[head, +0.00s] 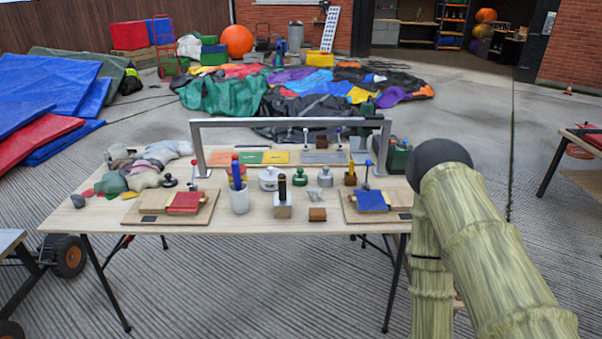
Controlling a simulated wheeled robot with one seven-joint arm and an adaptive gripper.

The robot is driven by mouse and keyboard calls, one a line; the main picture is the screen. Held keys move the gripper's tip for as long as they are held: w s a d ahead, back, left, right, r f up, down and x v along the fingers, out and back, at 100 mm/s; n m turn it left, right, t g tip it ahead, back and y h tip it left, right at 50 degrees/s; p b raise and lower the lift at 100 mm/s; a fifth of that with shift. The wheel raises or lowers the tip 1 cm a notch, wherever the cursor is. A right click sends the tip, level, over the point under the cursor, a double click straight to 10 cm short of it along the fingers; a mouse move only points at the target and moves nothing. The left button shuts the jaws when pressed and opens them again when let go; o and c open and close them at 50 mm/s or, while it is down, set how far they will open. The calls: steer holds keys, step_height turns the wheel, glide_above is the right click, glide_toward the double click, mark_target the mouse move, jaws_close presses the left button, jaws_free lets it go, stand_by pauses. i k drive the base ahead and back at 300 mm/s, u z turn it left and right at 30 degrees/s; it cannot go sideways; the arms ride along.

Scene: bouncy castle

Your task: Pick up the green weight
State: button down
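The green weight (299,176) is small, with a knob on top. It stands upright in the middle of the wooden table (255,222), between a white lidded pot-like piece (268,180) and a grey weight (325,177) of similar shape. A dark weight (169,181) of similar shape stands further left. My sleeved arm fills the right side of the view, right of the table. My gripper is not in view, so I cannot see its state.
A grey metal frame (290,123) arches over the table behind the weights.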

mark_target(300, 179)
steer(key=u, duration=0.5)
steer(key=k, duration=1.2)
steer(key=z, duration=0.05)
steer(key=i, duration=0.3)
steer(key=z, duration=0.65)
steer(key=i, duration=1.55)
steer(key=u, duration=0.9)
